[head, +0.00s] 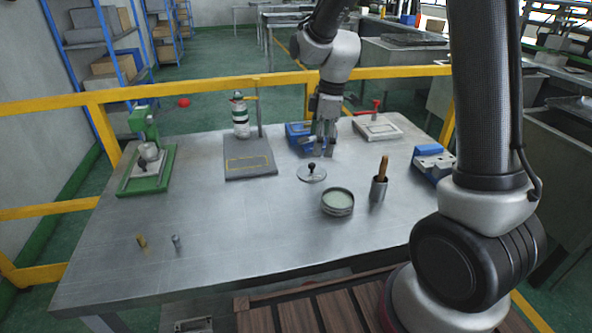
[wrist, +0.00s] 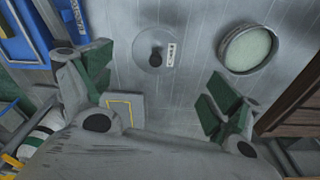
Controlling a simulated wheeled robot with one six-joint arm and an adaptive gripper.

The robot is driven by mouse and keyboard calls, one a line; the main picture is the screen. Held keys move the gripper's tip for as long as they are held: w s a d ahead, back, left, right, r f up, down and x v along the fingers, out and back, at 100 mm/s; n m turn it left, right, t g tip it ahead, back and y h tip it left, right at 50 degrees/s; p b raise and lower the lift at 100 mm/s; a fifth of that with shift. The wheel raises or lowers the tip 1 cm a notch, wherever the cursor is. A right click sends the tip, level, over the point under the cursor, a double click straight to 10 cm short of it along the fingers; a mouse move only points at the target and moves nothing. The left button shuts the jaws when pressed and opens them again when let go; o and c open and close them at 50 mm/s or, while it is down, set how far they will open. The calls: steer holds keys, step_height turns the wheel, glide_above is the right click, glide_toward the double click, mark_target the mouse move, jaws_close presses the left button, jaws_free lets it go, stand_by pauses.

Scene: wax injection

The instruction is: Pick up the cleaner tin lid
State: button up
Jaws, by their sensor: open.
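The cleaner tin lid (head: 312,173) is a flat grey disc with a dark knob on top, lying on the metal table. In the wrist view the lid (wrist: 153,52) shows with its black knob and a small white label beside it. The open round tin (head: 337,203) with pale green contents stands just in front and to the right of it, and also shows in the wrist view (wrist: 247,49). My gripper (head: 325,152) points down above the table, behind the lid. In the wrist view its green-padded fingers (wrist: 152,98) are spread wide and empty, with the lid beyond them.
A metal cup with a wooden-handled tool (head: 379,186) stands right of the tin. A blue box (head: 300,136) is near my gripper. A grey pad (head: 249,160), a bottle (head: 240,118) and a green press (head: 148,160) are left. The table's front middle is clear.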

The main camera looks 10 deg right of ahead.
mark_target(312, 164)
steer(key=f, duration=0.2)
steer(key=a+f, duration=0.1)
steer(key=f, duration=0.2)
steer(key=w+a+f, duration=0.1)
steer(key=f, duration=0.2)
steer(key=shift+f, duration=0.15)
steer(key=shift+c, duration=0.2)
steer(key=shift+s, duration=0.1)
jaws_close()
